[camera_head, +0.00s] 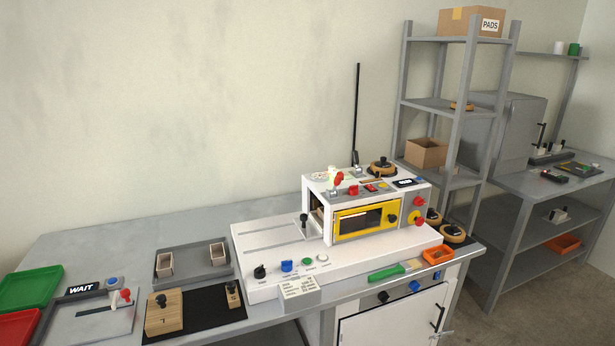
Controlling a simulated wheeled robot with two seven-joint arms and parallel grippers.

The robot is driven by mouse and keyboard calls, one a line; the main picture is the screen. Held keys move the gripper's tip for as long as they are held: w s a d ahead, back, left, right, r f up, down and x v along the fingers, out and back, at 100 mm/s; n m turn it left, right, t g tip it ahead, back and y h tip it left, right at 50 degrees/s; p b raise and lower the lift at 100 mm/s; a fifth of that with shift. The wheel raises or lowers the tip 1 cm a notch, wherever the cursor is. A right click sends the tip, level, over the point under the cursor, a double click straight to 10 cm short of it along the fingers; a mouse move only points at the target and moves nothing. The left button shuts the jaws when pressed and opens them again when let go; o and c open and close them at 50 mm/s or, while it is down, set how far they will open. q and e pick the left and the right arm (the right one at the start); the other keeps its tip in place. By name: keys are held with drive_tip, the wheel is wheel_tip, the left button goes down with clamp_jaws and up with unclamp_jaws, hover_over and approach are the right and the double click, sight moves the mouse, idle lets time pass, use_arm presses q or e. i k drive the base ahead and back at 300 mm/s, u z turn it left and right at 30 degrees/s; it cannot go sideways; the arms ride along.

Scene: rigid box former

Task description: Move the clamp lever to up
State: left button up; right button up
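The box former (375,215) is a white machine with a yellow-framed window, standing on a white base on the grey bench. No part is labelled legibly as the clamp lever. A red-knobbed lever (338,180) stands on the machine's top left, beside a white part. A thin black-knobbed lever (304,218) shows at the machine's left side. Another red-knobbed handle (125,295) sits on the grey plate marked WAIT at the bench's left end. I cannot tell which is the clamp lever, nor its exact setting. Neither of my grippers is in view.
Knobs and buttons (287,266) line the base's front left. A green-handled tool (386,273) and an orange tray (437,255) lie along the front right. Wooden blocks (164,312) stand on a black mat. A tall black rod (356,110) rises behind the machine. Grey shelves (458,110) stand right.

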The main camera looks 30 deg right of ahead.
sight(337, 179)
drive_tip(key=u, duration=0.5)
drive_tip(key=i, duration=1.2)
drive_tip(key=z, duration=2.25)
